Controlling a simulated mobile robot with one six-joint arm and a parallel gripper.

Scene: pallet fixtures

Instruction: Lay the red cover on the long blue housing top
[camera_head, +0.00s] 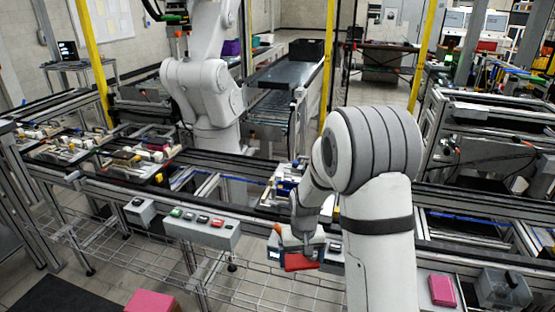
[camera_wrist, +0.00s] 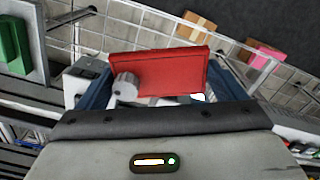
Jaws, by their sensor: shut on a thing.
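The red cover (camera_head: 299,263) hangs in my gripper (camera_head: 302,255) in front of the conveyor's near rail, above the wire shelf. In the wrist view, the red cover (camera_wrist: 175,72) is a flat red plate with a small grey cylinder at its left, and the blue fingers of my gripper (camera_wrist: 157,82) are at its two sides. My gripper is shut on it. A blue part (camera_head: 287,186), seemingly the long blue housing, sits on the conveyor beyond my gripper, partly hidden by my arm. I cannot tell its length or its top.
A grey button box (camera_head: 202,229) is fixed to the near rail at the left. Pallets with several small parts (camera_head: 125,155) stand on the conveyor at the left. A second white robot arm (camera_head: 203,95) stands behind the conveyor. A pink box (camera_head: 150,302) is on the floor.

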